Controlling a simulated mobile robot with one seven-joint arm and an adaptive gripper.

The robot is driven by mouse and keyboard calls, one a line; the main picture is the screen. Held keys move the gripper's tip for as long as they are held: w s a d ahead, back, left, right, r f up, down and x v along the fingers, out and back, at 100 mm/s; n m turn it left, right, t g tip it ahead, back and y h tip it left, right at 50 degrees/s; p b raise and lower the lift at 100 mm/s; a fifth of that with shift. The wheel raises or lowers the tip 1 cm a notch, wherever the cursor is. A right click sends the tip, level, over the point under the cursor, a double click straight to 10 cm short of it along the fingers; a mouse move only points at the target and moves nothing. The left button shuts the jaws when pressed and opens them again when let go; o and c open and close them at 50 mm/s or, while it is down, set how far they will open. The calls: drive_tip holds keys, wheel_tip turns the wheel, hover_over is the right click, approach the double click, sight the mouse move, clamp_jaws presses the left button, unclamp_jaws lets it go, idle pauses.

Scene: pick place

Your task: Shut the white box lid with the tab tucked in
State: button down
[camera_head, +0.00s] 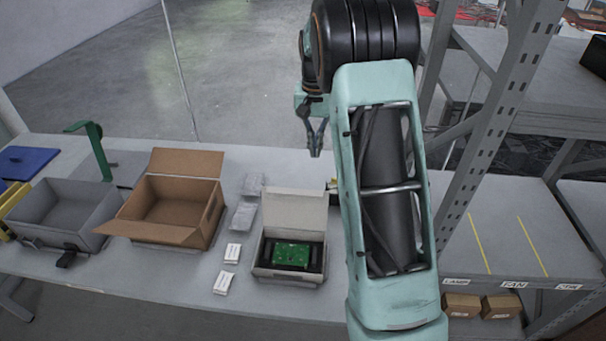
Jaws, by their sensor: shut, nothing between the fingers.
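The white box (286,276) stands on the table, left of my arm in the head view. Its lid (295,211) is open and stands up at the back of the box. A green circuit board (292,253) lies inside in dark padding. The tab on the lid cannot be made out clearly. My gripper (315,153) is above and behind the lid, pointing down, apart from the box. Its fingers are shut and empty. My arm hides the table to the right of the box.
An open brown carton (213,227) and a grey bin (39,231) stand to the left. Bubble-wrap packets (243,215) and small white boxes (222,283) lie between the carton and white box. A metal shelf post (484,140) rises to the right of my arm.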

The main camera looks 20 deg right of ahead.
wheel_tip(320, 180, down, 9)
drive_tip(key=s+a+p, duration=0.1)
drive_tip(key=s+p, duration=0.1)
drive_tip(key=shift+s+a, duration=0.25)
drive_tip(key=shift+s, duration=0.15)
drive_tip(key=shift+s+a+f, duration=0.1)
idle(0.6)
